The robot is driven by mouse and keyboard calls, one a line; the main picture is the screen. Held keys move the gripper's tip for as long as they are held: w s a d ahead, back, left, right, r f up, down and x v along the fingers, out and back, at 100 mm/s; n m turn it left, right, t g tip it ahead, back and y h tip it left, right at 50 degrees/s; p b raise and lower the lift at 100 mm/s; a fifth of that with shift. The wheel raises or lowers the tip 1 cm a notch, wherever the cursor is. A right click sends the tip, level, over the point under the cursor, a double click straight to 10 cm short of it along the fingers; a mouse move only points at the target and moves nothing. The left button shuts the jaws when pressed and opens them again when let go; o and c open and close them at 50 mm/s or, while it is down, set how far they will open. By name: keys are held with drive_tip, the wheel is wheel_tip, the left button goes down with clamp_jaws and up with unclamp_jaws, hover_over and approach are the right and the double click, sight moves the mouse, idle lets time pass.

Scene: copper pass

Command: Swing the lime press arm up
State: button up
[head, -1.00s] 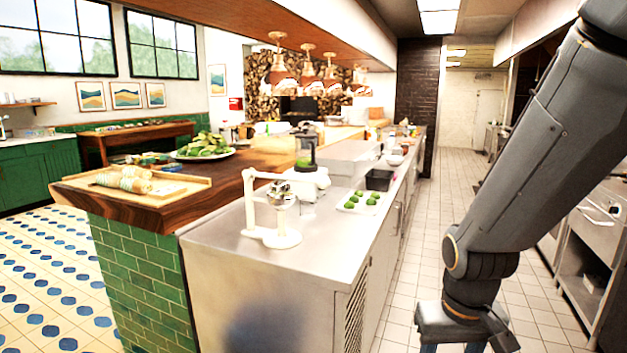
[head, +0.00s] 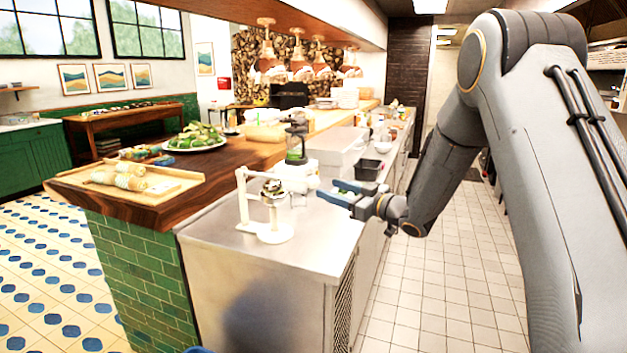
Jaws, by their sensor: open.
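The lime press (head: 243,203) is cream-white, with a flat base, an upright post at left and a metal cup (head: 272,188) in the middle. It stands on the steel counter near its front corner. Its arm (head: 258,173) appears to reach right from the post top, roughly level, over the cup. Its right end is hard to tell from the white machine behind. My gripper (head: 328,191) has blue fingers, is open and empty, and points left towards the press from over the counter's right edge. A gap shows between fingers and press.
A blender-like machine (head: 296,152) with a dark-topped jar stands behind the press. A black bin (head: 368,170) is behind my gripper. A wooden board with rolls (head: 170,184) lies on the left ledge. The steel counter's front (head: 305,262) is clear.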

sight(318, 184)
drive_tip(key=shift+w+a+r, duration=0.1)
drive_tip(key=shift+w+a, duration=0.05)
drive_tip(key=shift+a, duration=0.25)
drive_tip(key=p+x, duration=0.2)
drive_tip(key=x, duration=0.5)
clamp_jaws()
